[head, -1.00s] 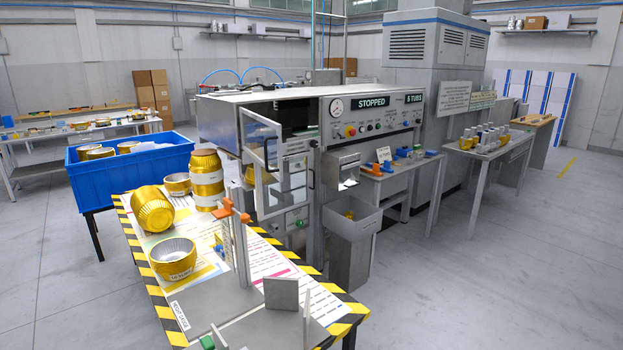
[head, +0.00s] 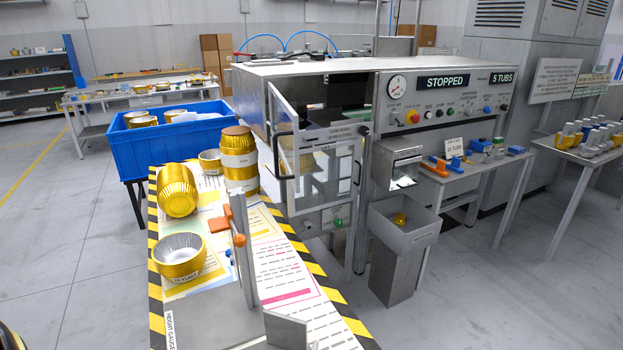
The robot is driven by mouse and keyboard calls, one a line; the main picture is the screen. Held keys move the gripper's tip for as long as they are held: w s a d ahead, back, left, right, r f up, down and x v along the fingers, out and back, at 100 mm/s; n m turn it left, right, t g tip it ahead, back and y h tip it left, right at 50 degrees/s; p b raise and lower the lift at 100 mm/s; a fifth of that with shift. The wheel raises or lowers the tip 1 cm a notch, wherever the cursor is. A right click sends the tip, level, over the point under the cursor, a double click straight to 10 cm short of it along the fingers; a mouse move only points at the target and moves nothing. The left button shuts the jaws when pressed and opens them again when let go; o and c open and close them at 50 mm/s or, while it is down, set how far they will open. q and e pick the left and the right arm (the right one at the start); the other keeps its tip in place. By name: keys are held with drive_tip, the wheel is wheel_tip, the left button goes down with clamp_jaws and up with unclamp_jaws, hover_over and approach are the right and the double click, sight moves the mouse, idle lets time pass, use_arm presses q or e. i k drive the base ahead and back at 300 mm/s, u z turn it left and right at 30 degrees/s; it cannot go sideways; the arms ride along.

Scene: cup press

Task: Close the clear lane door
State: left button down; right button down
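The clear lane door (head: 284,112) is a see-through panel in a grey metal frame with a dark handle (head: 280,156). It stands swung out at an angle on the front of the press machine (head: 300,68). A dark opening shows behind and above it. Another clear panel with a printed label (head: 335,136) is just right of it; exactly how the two panels join is hard to tell. Neither of my grippers can be made out in the head view.
A striped-edge table (head: 335,302) stands before the door, with gold tubs (head: 178,190), a tub stack (head: 239,150) and an upright gauge (head: 243,262). A blue crate (head: 170,150) is left. A grey bin (head: 404,222) stands right of the door. Floor (head: 480,300) is clear at right.

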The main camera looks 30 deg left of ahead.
sight(283, 119)
drive_tip(key=u, duration=0.75)
drive_tip(key=i, duration=0.95)
drive_tip(key=u, duration=0.9)
